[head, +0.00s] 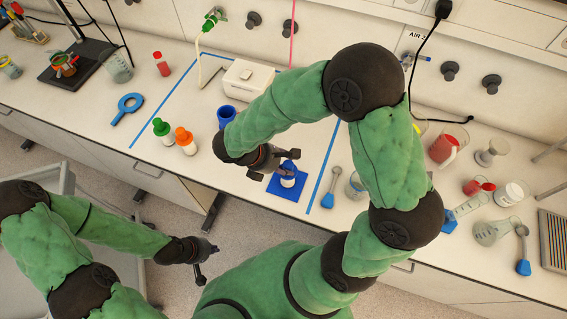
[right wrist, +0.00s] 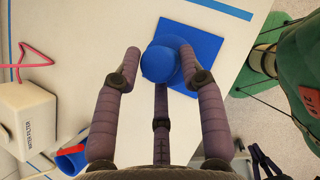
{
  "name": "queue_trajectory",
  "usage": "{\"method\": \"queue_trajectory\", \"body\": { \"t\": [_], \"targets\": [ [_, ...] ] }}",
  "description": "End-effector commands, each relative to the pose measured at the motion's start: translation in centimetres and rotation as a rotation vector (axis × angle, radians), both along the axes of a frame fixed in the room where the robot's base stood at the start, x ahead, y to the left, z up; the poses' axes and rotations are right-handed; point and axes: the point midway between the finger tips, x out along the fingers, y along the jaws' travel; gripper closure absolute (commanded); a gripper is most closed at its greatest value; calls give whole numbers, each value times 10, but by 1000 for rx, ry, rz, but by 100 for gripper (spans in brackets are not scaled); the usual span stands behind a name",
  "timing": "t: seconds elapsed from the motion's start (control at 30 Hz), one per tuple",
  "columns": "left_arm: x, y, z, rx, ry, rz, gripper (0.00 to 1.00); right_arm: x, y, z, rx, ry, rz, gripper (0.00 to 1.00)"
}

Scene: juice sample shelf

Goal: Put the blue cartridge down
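The blue cartridge (head: 288,179), white-bodied with a blue top, stands upright at the blue square mat (head: 277,190). The right wrist view shows its round blue top (right wrist: 160,63) in front of the mat (right wrist: 204,36). My right gripper (head: 281,167) has its three fingers around the top, their inner sides against its edge; it appears shut on the cartridge. Whether the cartridge's base rests on the mat is hidden. My left gripper (head: 202,265) hangs empty in front of the bench, its fingers spread apart.
A green-capped bottle (head: 162,131), an orange-capped bottle (head: 185,140) and a blue cup (head: 227,114) stand to the left. A white box (head: 248,80) is behind. A blue-handled tool (head: 330,188) and a beaker (head: 355,186) stand right of the taped line. Glassware crowds the far right.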

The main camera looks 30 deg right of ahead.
Motion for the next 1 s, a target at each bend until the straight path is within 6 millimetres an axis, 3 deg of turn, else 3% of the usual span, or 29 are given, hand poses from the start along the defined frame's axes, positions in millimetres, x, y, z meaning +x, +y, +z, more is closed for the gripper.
{"method": "queue_trajectory", "body": {
  "t": [0.47, 1.0],
  "targets": [
    [0, 0, 3, 0, 0, 0, 100, 0, 1, 5, 0, 0, 0, 40],
    [0, 0, 19, 0, 0, 0, 100, 6, 54, 83, 1, -2, 2, 40]
  ]
}}
